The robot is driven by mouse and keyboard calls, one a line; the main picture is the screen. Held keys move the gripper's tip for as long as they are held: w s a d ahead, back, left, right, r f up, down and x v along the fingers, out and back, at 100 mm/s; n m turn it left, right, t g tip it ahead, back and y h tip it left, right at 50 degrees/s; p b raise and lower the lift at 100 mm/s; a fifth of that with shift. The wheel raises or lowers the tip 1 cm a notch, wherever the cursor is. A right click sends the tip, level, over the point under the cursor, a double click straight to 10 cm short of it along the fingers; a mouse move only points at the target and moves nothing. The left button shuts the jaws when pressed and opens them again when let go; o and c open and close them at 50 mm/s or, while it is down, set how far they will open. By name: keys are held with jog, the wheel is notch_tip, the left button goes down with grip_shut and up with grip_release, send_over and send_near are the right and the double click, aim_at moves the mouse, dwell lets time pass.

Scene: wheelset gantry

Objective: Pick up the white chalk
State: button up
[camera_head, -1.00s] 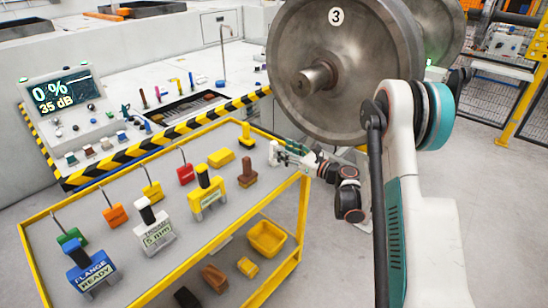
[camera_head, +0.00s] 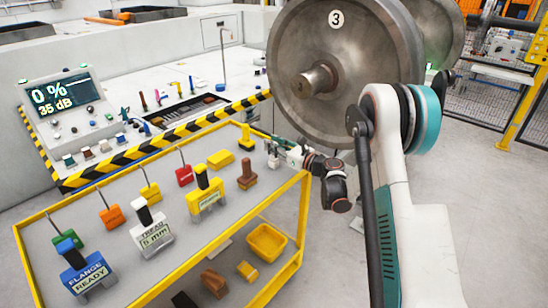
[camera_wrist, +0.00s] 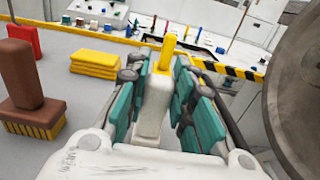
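A pale, whitish upright piece (camera_wrist: 152,105) stands between my fingers in the wrist view; it looks like the white chalk, though its lower end merges with my white gripper body. My gripper (camera_wrist: 160,100) has its teal-padded fingers spread on both sides of this piece, with a narrow gap on the right; firm contact is not visible. In the head view my gripper (camera_head: 280,150) is at the far right corner of the trolley top, low over it. The chalk is too small to make out there.
The yellow-edged trolley (camera_head: 120,185) holds a brown-handled brush (camera_head: 247,176), yellow blocks (camera_head: 221,159), a yellow upright piece (camera_head: 247,143) and several gauges, including a black-topped one (camera_head: 152,228). A large steel wheel (camera_head: 345,70) stands close behind my gripper. A striped edge (camera_head: 165,138) borders the bench.

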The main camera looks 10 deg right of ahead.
jog(key=shift+r, duration=0.1)
grip_shut()
notch_tip(320, 180, up, 20)
jog(key=p, duration=0.6)
